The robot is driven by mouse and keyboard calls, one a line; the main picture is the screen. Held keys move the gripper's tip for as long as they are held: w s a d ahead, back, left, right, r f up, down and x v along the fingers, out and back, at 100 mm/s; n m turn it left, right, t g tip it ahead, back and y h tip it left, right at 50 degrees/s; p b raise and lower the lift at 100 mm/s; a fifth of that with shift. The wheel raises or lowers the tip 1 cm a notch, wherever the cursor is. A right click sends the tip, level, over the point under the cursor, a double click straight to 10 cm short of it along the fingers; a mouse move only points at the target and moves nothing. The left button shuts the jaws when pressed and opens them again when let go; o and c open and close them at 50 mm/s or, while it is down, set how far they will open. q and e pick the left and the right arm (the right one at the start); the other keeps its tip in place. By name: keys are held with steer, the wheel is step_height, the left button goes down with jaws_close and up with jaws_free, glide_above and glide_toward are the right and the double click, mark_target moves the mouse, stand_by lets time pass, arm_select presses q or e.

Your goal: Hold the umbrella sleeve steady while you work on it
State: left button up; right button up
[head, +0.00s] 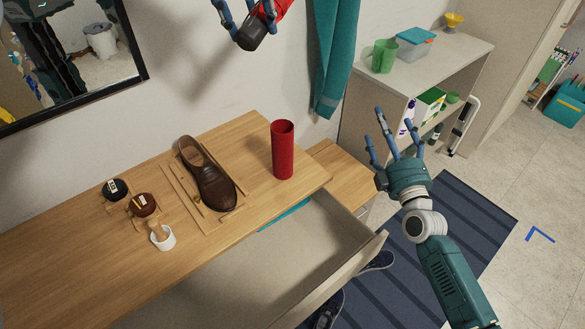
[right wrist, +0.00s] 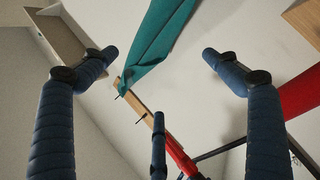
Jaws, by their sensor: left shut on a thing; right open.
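The umbrella sleeve (head: 283,152) is a red, open-topped tube standing upright on the wooden desk, right of the shoe. No gripper touches it. My left gripper (head: 245,17) shows at the top edge of the head view, high above the desk. It is shut on a red thing with a dark rounded end (head: 251,38), which looks like the umbrella; most of it is cut off by the frame. My right gripper (head: 393,132) is open and empty, fingers spread upward, right of the desk. Its fingers also show apart in the right wrist view (right wrist: 158,80).
The drawer (head: 310,255) below is pulled out. A teal cloth (head: 333,60) hangs on the wall beside a shelf (head: 450,62).

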steer(key=s+a+f+m+g+y, duration=0.1)
steer(key=a+f+m, duration=0.25)
steer(key=a, duration=0.35)
steer(key=s+a+f+m+g, duration=0.1)
steer(key=a+f+m, duration=0.25)
steer(key=a, duration=0.35)
steer(key=m+y, duration=0.1)
steer(key=m, duration=0.3)
glide_toward(289, 153)
steer(key=d+x, duration=0.1)
steer(key=x, duration=0.3)
steer(key=shift+w+a+r+g, duration=0.15)
steer(key=shift+a+r+g, duration=0.15)
steer(key=shift+a, duration=0.15)
steer(key=x, duration=0.7)
steer(key=shift+f, duration=0.15)
steer(key=c, duration=1.3)
